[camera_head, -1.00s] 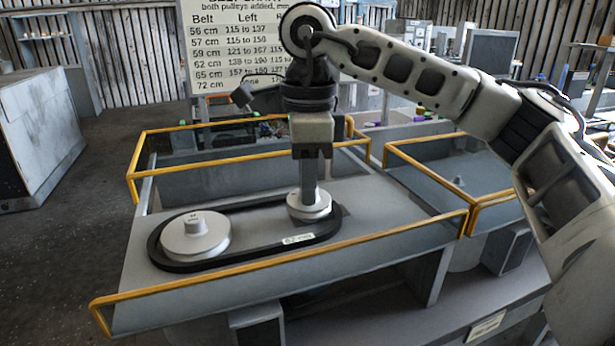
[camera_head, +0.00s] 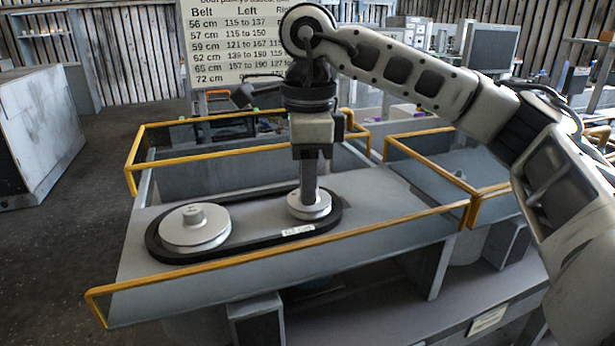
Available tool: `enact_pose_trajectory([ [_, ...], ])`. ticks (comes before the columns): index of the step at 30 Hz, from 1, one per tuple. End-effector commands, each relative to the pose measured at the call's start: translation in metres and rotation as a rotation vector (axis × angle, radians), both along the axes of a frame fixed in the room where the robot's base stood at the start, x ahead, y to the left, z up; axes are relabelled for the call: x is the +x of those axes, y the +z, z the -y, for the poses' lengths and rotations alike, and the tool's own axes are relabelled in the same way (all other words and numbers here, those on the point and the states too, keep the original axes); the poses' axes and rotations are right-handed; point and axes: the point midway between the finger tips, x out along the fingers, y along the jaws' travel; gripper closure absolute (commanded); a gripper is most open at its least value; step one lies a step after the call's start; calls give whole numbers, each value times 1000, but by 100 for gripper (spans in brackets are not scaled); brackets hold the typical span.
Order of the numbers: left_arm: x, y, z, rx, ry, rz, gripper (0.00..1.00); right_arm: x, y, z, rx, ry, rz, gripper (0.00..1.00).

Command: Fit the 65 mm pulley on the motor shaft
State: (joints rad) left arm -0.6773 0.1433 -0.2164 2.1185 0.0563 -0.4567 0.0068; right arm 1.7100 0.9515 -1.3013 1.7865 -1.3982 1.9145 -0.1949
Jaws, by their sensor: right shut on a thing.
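A small silver pulley (camera_head: 309,208) sits at the right end of the black belt loop on the grey housing deck. My right gripper (camera_head: 309,190) points straight down and is shut on the hub of this pulley. The motor shaft is hidden under the pulley and gripper, so I cannot tell how far the pulley is down on it. A larger silver pulley (camera_head: 195,230) with a raised hub lies flat at the left end of the loop. The black belt (camera_head: 262,247) runs around both pulleys and has a small white label. My left gripper is not in view.
Yellow-edged walls (camera_head: 280,242) stand along the housing's front and back. A second yellow-railed bay (camera_head: 430,160) lies to the right. A belt chart board (camera_head: 240,45) stands behind. A grey cabinet (camera_head: 40,135) stands at the far left. The deck right of the belt is clear.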

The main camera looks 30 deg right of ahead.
Motion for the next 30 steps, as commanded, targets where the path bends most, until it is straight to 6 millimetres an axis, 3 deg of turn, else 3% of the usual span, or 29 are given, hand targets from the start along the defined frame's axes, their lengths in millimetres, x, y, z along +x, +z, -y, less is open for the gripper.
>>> enact_pose_trajectory([
  [8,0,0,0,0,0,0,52,0,0,0,0,0,1,100],
  [9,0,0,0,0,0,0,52,0,0,0,0,0,1,69],
  [11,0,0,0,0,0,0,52,0,0,0,0,0,1,53],
  [20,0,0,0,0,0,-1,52,0,0,0,0,0,1,52],
  [30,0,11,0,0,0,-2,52,0,15,0,0,0,1,52],
])
